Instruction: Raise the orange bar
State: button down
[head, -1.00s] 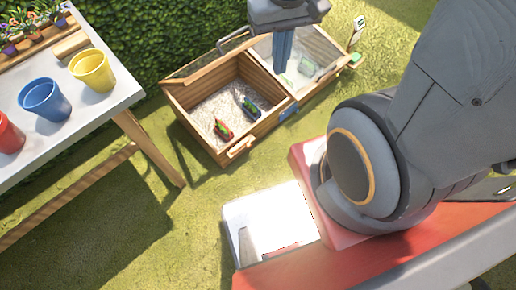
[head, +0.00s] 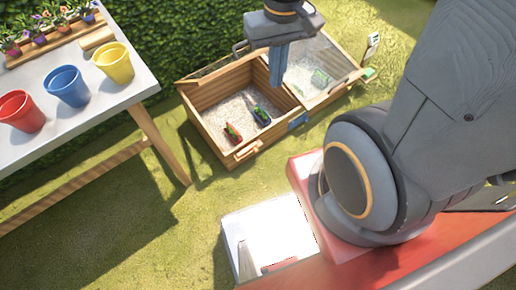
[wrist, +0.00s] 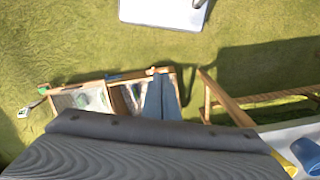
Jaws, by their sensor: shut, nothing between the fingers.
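The orange bar (head: 247,151) is on the outside front of the wooden cold-frame box (head: 213,138), below its left compartment. It also shows at the box's edge in the wrist view (wrist: 153,71). My gripper (head: 277,84) points down, its blue-grey fingers shut and empty. In the head view it hangs in front of the box's middle divider, above and to the right of the orange bar, apart from it. My fingers also show in the wrist view (wrist: 161,98), over the compartment nearest the orange bar.
A blue bar (head: 298,121) and a green bar (head: 369,73) sit farther right along the box. A table (head: 95,120) with coloured pots stands at left. Grass lies clear in front.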

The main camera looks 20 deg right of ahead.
jog(key=w+d+f+m+y+b, duration=0.1)
jog(key=w+d+f+m+b, duration=0.3)
jog(key=f, duration=1.7)
jog(key=w+d+f+m+g+y+b, duration=0.1)
jog(key=w+d+f+m+y+b, duration=0.1)
jog(key=w+f+m+b, duration=0.4)
jog(key=w+d+f+m+g+y+b, duration=0.1)
jog(key=w+d+f+m+b, duration=0.4)
jog(key=w+f+b, duration=0.7)
notch_tip(320, 180, down, 25)
jog(key=m+b, duration=0.1)
jog(key=b, duration=0.9)
jog(key=shift+w+d+y, duration=0.25)
jog(key=shift+d+y, duration=0.1)
jog(key=shift+y, duration=0.05)
jog(key=b+x, duration=0.4)
jog(key=x, duration=0.7)
jog(key=a+r, duration=0.1)
jog(key=a+r+b, duration=0.1)
jog(key=r, duration=0.1)
jog(key=shift+s+a+r, duration=0.15)
jog(key=shift+a+r, duration=0.05)
jog(key=shift+r, duration=0.15)
